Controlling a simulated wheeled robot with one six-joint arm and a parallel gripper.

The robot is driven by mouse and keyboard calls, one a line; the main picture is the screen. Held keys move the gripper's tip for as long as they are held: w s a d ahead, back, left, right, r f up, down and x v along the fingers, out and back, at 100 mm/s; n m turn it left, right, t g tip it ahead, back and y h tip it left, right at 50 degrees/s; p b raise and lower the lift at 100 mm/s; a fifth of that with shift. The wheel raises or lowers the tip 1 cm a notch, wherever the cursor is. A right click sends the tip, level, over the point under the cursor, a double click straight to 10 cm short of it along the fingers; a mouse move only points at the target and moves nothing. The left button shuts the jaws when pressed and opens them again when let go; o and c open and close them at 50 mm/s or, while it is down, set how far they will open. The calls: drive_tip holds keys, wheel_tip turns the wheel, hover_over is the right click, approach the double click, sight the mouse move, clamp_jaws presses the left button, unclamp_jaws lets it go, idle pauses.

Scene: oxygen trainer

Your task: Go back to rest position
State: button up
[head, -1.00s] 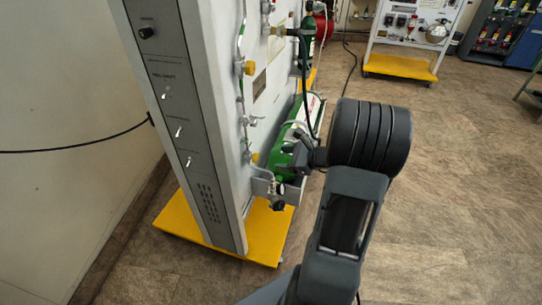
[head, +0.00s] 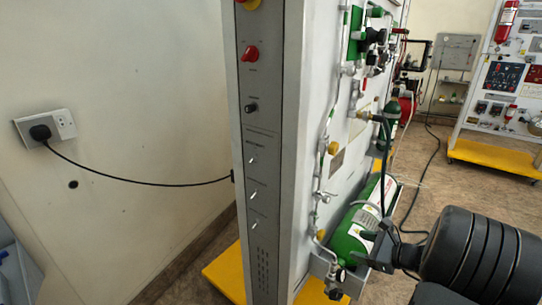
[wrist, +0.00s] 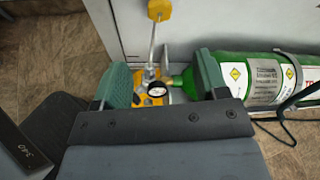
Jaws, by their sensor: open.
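My gripper (wrist: 163,78) is open and empty, with its two green-padded fingers spread apart in the wrist view. A round pressure gauge (wrist: 157,90) shows in the gap between them; I cannot tell how far beyond the fingertips it is. In the head view my gripper (head: 376,246) is at the lower right, in front of the green cylinder (head: 346,246). My dark arm covers part of the lower right. The cylinder also shows in the wrist view (wrist: 228,68), lying along the trainer panel right of the gauge.
The tall trainer panel (head: 262,110) stands on a yellow base (head: 228,272) beside the wall. A black cable runs from its edge to a wall socket (head: 45,130). Another trainer on a yellow base (head: 490,160) stands at the back right.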

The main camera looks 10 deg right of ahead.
drive_tip(key=s+a+f+n+g+p, duration=0.2)
drive_tip(key=s+a+n+g, duration=0.1)
drive_tip(key=s+n+g, duration=0.2)
drive_tip(key=s+a+r+n+g+h+p, duration=0.35)
drive_tip(key=a+r+n+p, duration=0.2)
drive_tip(key=r+n, duration=0.2)
drive_tip(key=s+a+r+n+h+p, duration=0.1)
drive_tip(key=a+r+n+p, duration=0.2)
drive_tip(key=r, duration=0.4)
drive_tip(key=s+a+r+n+h+p, duration=0.1)
drive_tip(key=a+r+n+h+p, duration=0.1)
drive_tip(key=a+r+n+p, duration=0.2)
drive_tip(key=s+a+r+n+t+h+p, duration=0.1)
drive_tip(key=a+r+n+p, duration=0.2)
drive_tip(key=r+n+p, duration=0.3)
wheel_tip(320, 180, up, 4)
drive_tip(key=shift+a+r+p, duration=0.15)
drive_tip(key=shift+a+p, duration=0.05)
drive_tip(key=shift+p, duration=0.2)
drive_tip(key=shift+h, duration=0.25)
drive_tip(key=shift+c, duration=0.4)
